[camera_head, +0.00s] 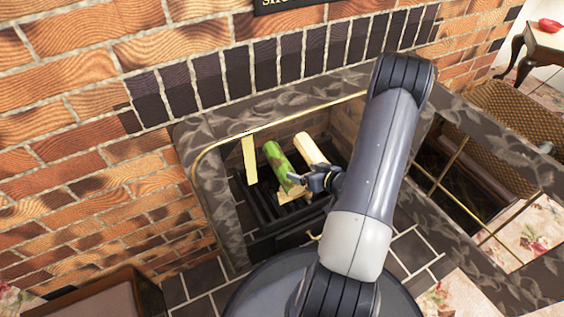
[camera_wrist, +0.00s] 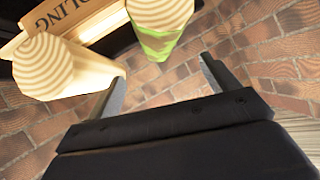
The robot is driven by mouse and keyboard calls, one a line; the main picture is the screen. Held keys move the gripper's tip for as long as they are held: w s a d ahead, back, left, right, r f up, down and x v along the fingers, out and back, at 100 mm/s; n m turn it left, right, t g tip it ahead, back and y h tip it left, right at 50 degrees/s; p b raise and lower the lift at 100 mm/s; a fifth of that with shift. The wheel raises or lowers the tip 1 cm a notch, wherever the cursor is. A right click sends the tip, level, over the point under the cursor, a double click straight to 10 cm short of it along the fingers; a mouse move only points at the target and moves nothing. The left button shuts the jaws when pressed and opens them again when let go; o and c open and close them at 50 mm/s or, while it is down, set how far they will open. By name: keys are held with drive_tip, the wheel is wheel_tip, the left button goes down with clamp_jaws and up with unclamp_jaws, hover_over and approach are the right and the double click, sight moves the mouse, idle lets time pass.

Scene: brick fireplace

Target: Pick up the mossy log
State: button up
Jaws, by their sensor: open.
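The mossy log (camera_head: 278,160) is a round log with bright green bark. It lies in the fireplace on a dark grate, between two pale pieces of wood. In the wrist view its pale ringed end and green side (camera_wrist: 160,43) show at the top, beyond and between my fingers. My gripper (camera_head: 323,180) is at the near right of the log's near end in the head view. In the wrist view my gripper (camera_wrist: 163,70) is open, with nothing between its fingers. The log's far end is cut off in the wrist view.
A plain pale log (camera_head: 310,148) lies right of the mossy one, close beside it. A pale upright stick (camera_head: 250,160) is to its left. A lettered wooden piece (camera_wrist: 75,18) shows in the wrist view. The dark grate (camera_head: 262,210) and stone surround (camera_head: 222,205) bound the opening.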

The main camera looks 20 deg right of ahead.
sight(287, 165)
drive_tip(key=b+x, duration=0.4)
drive_tip(key=x, duration=0.5)
drive_tip(key=shift+r, duration=0.1)
drive_tip(key=shift+c, duration=0.5)
drive_tip(key=shift+w, duration=0.1)
drive_tip(key=c, duration=1.4)
